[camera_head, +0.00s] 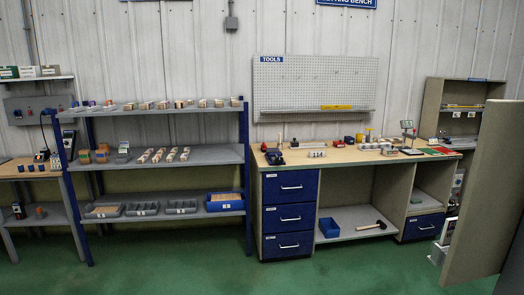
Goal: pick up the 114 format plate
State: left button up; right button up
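I cannot make out which object is the 114 format plate; no number is readable at this distance. Flat green and red pieces (437,151) lie at the right end of the workbench (330,158). Rows of small pale pieces lie on the middle shelf of the blue-framed rack (215,154), and more stand in a row on its top shelf. Neither of my grippers is in view.
A blue drawer cabinet (290,217) is under the workbench's left side. A blue bin (329,228) and a black-headed mallet (379,225) are on its lower shelf. A large beige panel (485,195) stands at the right. The green floor (250,280) in front is clear.

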aim_at(318, 153)
jog(key=i+j, duration=0.15)
jog(key=i, duration=0.4)
jog(key=i+j, duration=0.1)
jog(key=i, duration=0.45)
jog(key=i+j+u, duration=0.1)
jog(key=i, duration=0.45)
jog(key=i+z, duration=0.4)
jog(key=i, duration=0.25)
jog(key=i+j+z, duration=0.15)
jog(key=i+z, duration=0.3)
jog(key=i, duration=0.2)
jog(key=i+l+z, duration=0.2)
jog(key=i+z, duration=0.15)
jog(key=i+l+z, duration=0.4)
jog(key=i, duration=0.55)
jog(key=i+j+z, duration=0.1)
jog(key=i+z, duration=0.25)
jog(key=i, duration=0.6)
jog(key=i+l+u, duration=0.1)
jog(key=i+u, duration=0.3)
jog(key=i+l+u, duration=0.15)
jog(key=u, duration=0.3)
jog(key=i+l+u, duration=0.6)
jog(key=u, duration=0.2)
